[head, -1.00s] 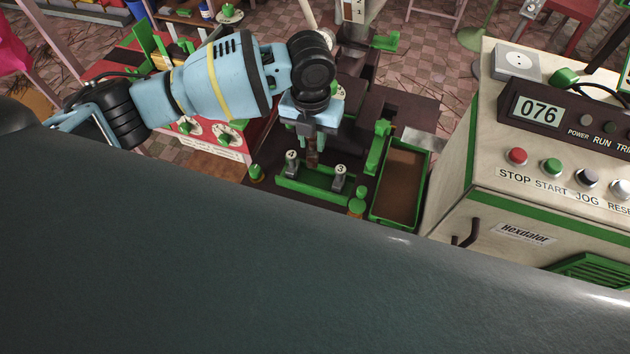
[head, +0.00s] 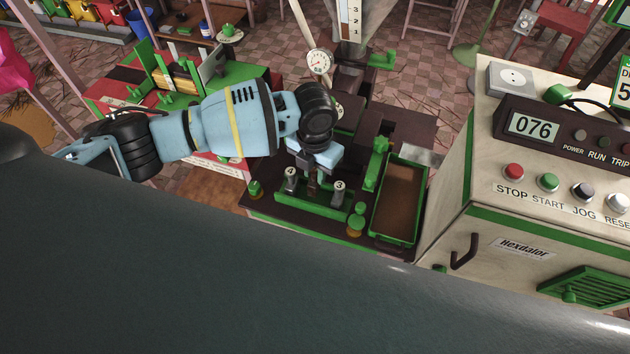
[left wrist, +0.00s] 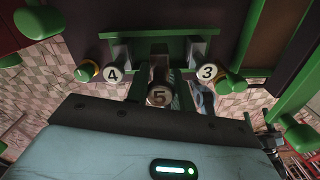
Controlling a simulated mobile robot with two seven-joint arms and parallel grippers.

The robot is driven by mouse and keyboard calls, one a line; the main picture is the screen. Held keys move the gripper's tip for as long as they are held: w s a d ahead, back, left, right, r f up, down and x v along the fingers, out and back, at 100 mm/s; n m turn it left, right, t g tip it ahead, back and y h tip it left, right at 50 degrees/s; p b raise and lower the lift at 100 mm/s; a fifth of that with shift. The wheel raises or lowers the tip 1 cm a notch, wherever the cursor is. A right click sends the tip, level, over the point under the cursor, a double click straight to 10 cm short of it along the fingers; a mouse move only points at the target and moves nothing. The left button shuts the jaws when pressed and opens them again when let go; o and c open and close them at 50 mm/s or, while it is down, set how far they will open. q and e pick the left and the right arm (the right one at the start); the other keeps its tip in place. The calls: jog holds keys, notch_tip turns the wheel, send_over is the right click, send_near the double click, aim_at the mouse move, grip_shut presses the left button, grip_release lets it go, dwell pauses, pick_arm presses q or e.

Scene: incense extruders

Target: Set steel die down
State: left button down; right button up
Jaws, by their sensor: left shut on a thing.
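My left gripper (head: 313,178) is over the green rack (head: 326,206) on the dark bench. It is shut on a die marked 5 (left wrist: 158,97), which has a round face and a brownish-grey body. In the left wrist view, die 5 is between the die marked 4 (left wrist: 113,73) and the die marked 3 (left wrist: 208,71). Dies 4 (head: 291,179) and 3 (head: 338,193) stand in the rack in the head view. The wrist hides much of die 5 there, and I cannot tell whether it touches the rack. My right gripper is not in view.
A green-rimmed tray (head: 400,201) of brown material lies right of the rack. A control cabinet (head: 455,225) stands farther right. Green knobs (head: 355,224) are close to the rack. A gauge (head: 318,62) and press column stand behind.

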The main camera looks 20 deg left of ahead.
aim_at(315, 182)
pick_arm(q)
jog(key=shift+f, duration=2.05)
jog(key=shift+f, duration=0.1)
jog(key=c, duration=1.2)
grip_release()
jog(key=shift+f, duration=0.1)
notch_tip(315, 182, up, 12)
jog(key=shift+r, duration=0.2)
